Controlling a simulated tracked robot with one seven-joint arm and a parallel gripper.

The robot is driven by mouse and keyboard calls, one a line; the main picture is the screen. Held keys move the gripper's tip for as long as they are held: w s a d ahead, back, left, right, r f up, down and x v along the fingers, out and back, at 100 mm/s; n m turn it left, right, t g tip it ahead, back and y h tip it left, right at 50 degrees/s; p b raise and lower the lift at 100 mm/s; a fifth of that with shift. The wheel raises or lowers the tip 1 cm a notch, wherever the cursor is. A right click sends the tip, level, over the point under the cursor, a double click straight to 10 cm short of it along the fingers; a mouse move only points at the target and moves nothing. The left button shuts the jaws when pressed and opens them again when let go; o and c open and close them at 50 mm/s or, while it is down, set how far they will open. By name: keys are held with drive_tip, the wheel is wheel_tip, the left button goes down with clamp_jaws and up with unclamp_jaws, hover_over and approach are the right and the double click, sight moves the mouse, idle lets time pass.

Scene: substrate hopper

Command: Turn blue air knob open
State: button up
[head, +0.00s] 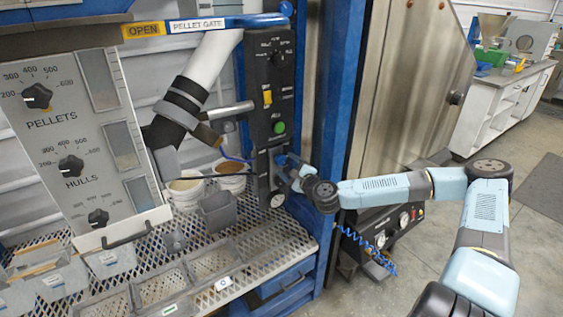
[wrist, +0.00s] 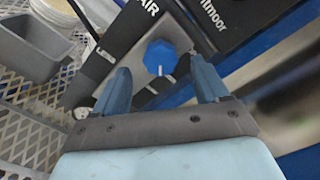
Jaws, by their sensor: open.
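The blue air knob (wrist: 160,55) sits on a grey plate on the dark control panel (head: 268,95), beside the word "AIR" in the wrist view. A short white mark on the knob points down the picture, towards my gripper's palm. My gripper (wrist: 159,66) is open, with one blue finger on each side of the knob and a visible gap on both sides. I cannot tell whether the fingertips reach past the knob's face. In the head view my gripper (head: 286,172) is at the lower part of the panel and largely hides the knob.
A yellow switch (head: 267,97) and a green button (head: 279,128) are higher on the panel. A gauge (head: 277,200) is below. A grey bin (head: 218,211) and white buckets (head: 187,191) stand left on the mesh shelf. A blue post (head: 340,120) rises close on the right.

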sight(282, 161)
drive_tip(key=shift+x, duration=2.4)
drive_tip(key=shift+c, duration=0.2)
drive_tip(key=c, duration=1)
